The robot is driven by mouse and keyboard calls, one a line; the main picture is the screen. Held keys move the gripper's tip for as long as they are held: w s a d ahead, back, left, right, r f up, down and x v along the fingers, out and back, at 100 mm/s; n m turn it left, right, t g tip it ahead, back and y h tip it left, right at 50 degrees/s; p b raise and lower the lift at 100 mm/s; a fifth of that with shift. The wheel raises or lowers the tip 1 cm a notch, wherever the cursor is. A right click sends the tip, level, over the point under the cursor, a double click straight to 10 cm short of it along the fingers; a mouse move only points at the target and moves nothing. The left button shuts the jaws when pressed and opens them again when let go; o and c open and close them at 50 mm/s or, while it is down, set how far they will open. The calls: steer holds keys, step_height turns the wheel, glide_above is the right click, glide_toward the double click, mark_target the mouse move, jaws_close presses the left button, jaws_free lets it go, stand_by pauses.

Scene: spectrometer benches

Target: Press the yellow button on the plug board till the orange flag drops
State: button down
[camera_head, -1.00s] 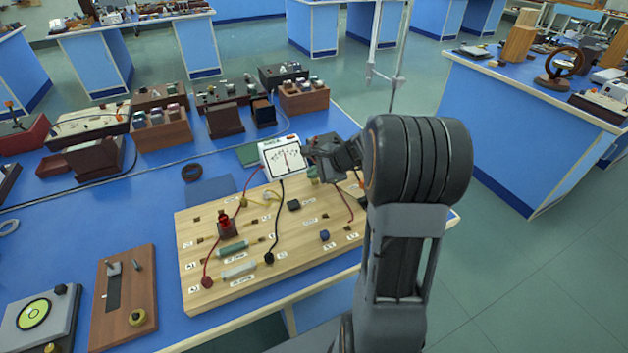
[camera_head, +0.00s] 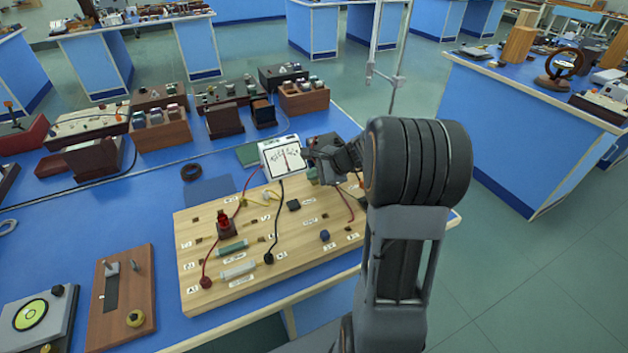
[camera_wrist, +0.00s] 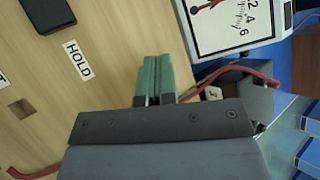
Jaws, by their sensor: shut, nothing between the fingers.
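The wooden plug board (camera_head: 205,285) lies on the blue bench, with leads, plugs and small parts on it. My gripper (camera_head: 313,170) is over its far right part, beside the white meter (camera_head: 283,157). In the wrist view, my gripper (camera_wrist: 155,75) has its green fingertips shut together, pointing at the board with nothing seen between them. A "HOLD" label (camera_wrist: 78,60) lies left of the fingertips. I cannot make out the yellow button or the orange flag; my gripper and arm hide part of the board. Whether the fingertips touch anything is unclear.
A red lead (camera_wrist: 235,78) runs close to the right of my fingertips. A black block (camera_wrist: 48,12) sits at the wrist view's upper left. A brown slider board (camera_head: 140,275) lies left of the plug board. Wooden boxes (camera_head: 305,100) stand behind. Floor shows at right.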

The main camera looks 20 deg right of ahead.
mark_target(315, 182)
steer(key=shift+r, duration=0.15)
steer(key=shift+r+p, duration=0.65)
steer(key=shift+r, duration=0.05)
steer(key=shift+r, duration=0.1)
step_height(315, 182, up, 5)
steer(key=p, duration=0.4)
stand_by(0.5)
